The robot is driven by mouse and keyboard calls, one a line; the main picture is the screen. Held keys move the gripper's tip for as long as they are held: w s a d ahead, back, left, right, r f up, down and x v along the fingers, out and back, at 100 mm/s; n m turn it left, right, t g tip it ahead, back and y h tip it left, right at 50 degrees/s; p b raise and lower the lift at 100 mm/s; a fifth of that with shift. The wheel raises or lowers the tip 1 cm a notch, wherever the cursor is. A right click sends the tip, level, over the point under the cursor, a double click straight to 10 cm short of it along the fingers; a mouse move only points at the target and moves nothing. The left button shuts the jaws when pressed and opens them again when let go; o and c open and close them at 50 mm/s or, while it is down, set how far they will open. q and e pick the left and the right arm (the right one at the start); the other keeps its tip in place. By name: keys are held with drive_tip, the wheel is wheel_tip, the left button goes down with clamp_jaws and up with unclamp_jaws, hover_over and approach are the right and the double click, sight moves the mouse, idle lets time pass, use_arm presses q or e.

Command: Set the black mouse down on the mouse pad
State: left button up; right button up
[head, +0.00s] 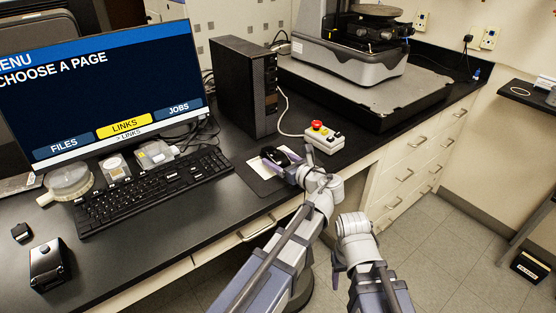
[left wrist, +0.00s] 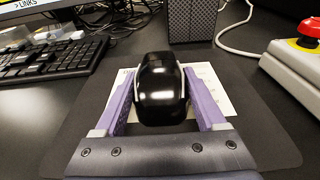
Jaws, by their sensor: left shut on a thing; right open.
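The black mouse (head: 275,156) is between the fingers of my left gripper (head: 288,168). The left wrist view shows the glossy mouse (left wrist: 160,88) with a purple finger on each side, so the gripper is shut on it. The dark mouse pad (left wrist: 265,132) lies under the mouse and gripper; its front part shows in the head view (head: 264,186). Whether the mouse touches what is below it, I cannot tell. My right gripper (head: 338,270) is open and empty, low in front of the desk.
A white printed sheet (left wrist: 212,88) lies on the pad below the mouse. A keyboard (head: 150,190) is to the left, a black computer tower (head: 245,88) behind. A control box with a red button (head: 318,134) stands to the right, its cable passing behind the pad.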

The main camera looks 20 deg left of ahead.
use_arm(q)
drive_tip(key=o, duration=1.4)
drive_tip(key=shift+f, duration=0.1)
use_arm(e)
drive_tip(key=shift+f, duration=0.1)
